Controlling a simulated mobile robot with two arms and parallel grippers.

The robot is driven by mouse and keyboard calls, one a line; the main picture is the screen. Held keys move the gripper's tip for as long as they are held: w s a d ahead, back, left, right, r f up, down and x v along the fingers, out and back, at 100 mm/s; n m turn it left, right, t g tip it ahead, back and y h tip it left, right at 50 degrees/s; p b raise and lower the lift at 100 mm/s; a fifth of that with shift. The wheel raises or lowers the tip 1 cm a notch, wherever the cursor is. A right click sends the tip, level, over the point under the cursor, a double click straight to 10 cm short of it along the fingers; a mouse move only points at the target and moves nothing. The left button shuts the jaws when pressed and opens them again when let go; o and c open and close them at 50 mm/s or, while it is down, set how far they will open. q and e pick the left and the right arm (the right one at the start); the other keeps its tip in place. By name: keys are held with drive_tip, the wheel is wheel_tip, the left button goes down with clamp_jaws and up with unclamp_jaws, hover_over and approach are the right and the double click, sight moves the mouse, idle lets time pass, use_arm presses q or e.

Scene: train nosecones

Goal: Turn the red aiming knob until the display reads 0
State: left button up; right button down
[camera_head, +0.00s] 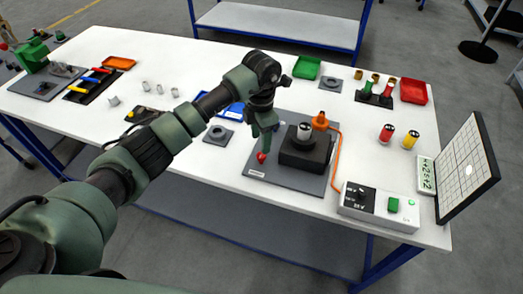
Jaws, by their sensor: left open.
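The red aiming knob (261,157) is a small red piece at the left part of a grey plate (285,178). My left gripper (265,138) points down right above it, open, with its fingertips close to the knob; I cannot tell if they touch it. The gripper hides part of the knob's surroundings. On the plate stands a dark block with a silver cylinder (304,131) and an orange piece beside it. The small display (426,175) at the right shows digits and plus signs that I cannot read surely. My right gripper is not in view.
A white control box (379,207) with a green button stands at the front right, by a gridded screen (467,166) with a bright spot. Red and yellow cylinders, green and red trays, and blue tray (232,110) surround the plate.

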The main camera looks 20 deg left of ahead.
sight(261, 154)
use_arm(q)
wheel_tip(261, 154, down, 5)
drive_tip(key=shift+d+f+p, duration=0.1)
drive_tip(key=shift+p, duration=0.6)
drive_tip(key=shift+f, duration=0.6)
drive_tip(key=shift+c, duration=0.3)
clamp_jaws()
drive_tip(key=shift+n, duration=0.3)
